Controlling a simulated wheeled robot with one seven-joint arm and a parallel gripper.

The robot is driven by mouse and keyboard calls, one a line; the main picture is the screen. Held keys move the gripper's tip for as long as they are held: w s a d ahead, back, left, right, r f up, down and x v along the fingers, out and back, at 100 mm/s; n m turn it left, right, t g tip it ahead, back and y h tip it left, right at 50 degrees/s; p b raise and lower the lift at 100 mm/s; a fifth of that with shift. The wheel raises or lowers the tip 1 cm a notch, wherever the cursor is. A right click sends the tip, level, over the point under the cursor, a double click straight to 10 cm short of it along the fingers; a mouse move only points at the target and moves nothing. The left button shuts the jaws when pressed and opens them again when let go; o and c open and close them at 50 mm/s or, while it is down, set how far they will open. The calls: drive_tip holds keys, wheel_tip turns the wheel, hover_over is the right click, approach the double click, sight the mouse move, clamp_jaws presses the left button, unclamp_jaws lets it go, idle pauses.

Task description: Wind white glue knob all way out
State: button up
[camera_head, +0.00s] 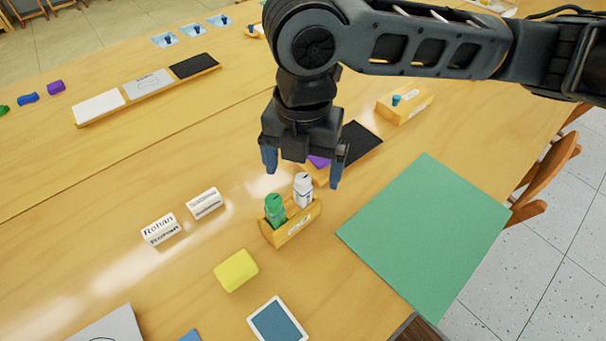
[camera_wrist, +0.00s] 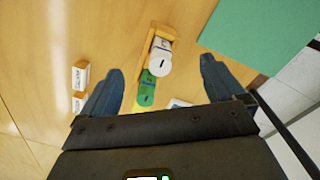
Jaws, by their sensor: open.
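The white glue bottle (camera_head: 303,192) stands upright in a small wooden holder (camera_head: 293,234). Its round white knob (camera_wrist: 159,66), with a dark line on top, shows between my fingers in the wrist view. A green glue bottle (camera_head: 274,212) stands in the same holder, to the left of the white one; its green top also shows in the wrist view (camera_wrist: 147,88). My gripper (camera_head: 302,180) points down above and behind the holder, fingers wide apart and empty. I see no contact with the white knob.
A green mat (camera_head: 428,232) lies to the right. A yellow block (camera_head: 236,270) and a blue card (camera_head: 277,321) lie in front. Two white name blocks (camera_head: 160,229) (camera_head: 205,203) sit to the left. A purple block (camera_head: 319,162) and black pad (camera_head: 359,143) are behind.

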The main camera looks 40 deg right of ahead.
drive_tip(key=shift+f+b, duration=0.5)
drive_tip(key=shift+f, duration=0.25)
drive_tip(key=shift+c, duration=0.4)
drive_tip(key=c, duration=1.4)
drive_tip(key=shift+c, duration=0.2)
drive_tip(key=shift+r+m+p, duration=0.1)
drive_tip(key=shift+m+p, duration=1.45)
drive_tip(key=shift+m, duration=1.25)
drive_tip(key=shift+m+p, duration=1.45)
drive_tip(key=shift+m, duration=1.45)
